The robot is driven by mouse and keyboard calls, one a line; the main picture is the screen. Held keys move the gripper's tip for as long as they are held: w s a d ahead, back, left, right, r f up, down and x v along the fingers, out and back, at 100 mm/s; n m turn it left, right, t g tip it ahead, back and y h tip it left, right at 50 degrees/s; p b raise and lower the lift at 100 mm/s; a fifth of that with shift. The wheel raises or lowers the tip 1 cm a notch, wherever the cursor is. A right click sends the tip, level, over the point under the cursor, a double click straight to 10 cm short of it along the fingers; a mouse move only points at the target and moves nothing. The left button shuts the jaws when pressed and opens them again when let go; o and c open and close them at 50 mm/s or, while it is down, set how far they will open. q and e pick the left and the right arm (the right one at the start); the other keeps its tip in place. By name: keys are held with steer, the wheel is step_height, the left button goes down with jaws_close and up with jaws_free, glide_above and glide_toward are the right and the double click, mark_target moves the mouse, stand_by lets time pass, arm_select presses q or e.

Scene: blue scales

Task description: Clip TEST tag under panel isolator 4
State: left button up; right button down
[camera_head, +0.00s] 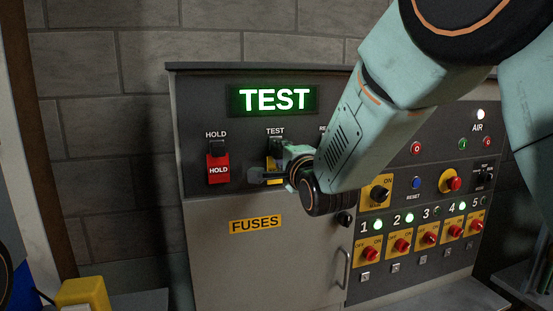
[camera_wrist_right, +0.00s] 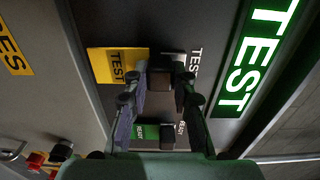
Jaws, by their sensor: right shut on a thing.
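The yellow TEST tag (camera_wrist_right: 105,65) hangs on the dark panel under the printed TEST label; in the head view it is mostly hidden by my right gripper (camera_head: 272,175). In the wrist view my right gripper (camera_wrist_right: 168,82) is shut on the tag's dark clip, with the tag at the panel. Whether it is still on its holder I cannot tell. Panel isolator 4 (camera_head: 455,231) is a red knob on a yellow plate, right of the gripper, with a lit green lamp above and a small square fitting (camera_head: 447,253) below. My left gripper is not in view.
A red HOLD tag (camera_head: 218,170) hangs left of the gripper. A green READY tag (camera_wrist_right: 150,131) hangs on the other side. Several similar isolators fill the row beside number 4. A door handle (camera_head: 346,270) sticks out below. The lit TEST sign (camera_head: 274,99) is above.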

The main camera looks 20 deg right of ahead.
mark_target(281, 153)
steer(key=shift+s, duration=0.25)
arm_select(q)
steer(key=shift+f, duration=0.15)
arm_select(e)
steer(key=shift+s+r, duration=0.1)
steer(key=shift+s, duration=0.95)
steer(key=shift+s, duration=0.2)
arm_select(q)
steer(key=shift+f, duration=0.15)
arm_select(e)
steer(key=shift+s+d, duration=0.1)
steer(key=shift+s, duration=0.95)
steer(key=shift+s, duration=0.25)
arm_select(q)
steer(key=shift+b, duration=0.3)
